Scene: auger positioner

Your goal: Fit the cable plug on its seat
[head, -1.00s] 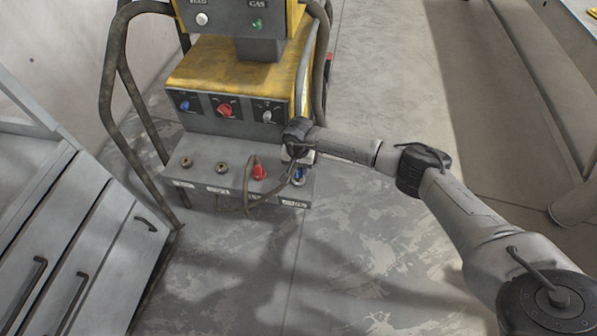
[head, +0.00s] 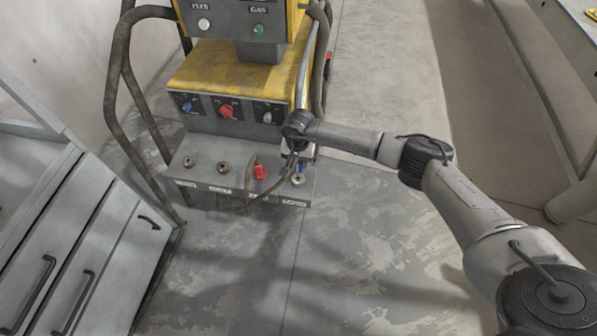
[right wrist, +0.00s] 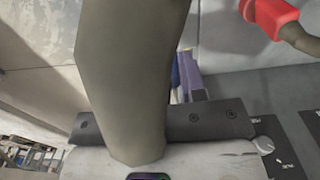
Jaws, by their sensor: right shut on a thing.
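My right gripper (head: 297,157) is over the right end of the grey socket ledge, shut on the cable plug, whose blue part (head: 300,167) shows just below the jaws. The plug is largely hidden by the gripper. The seat (head: 299,180), a round brass socket, is visible just below the blue part; the plug looks apart from it. In the right wrist view, a thick grey-green cable (right wrist: 133,80) hides much of the jaws, and a blue-purple part (right wrist: 188,76) shows behind it. My left gripper is not in view.
A red plug (head: 260,172) sits on the ledge left of the seat; it also shows in the right wrist view (right wrist: 272,15). Two bare sockets (head: 223,167) are farther left. The yellow welder (head: 235,70) rises behind. A dark cable (head: 250,203) loops over the ledge front. A grey drawer cabinet (head: 75,240) stands left.

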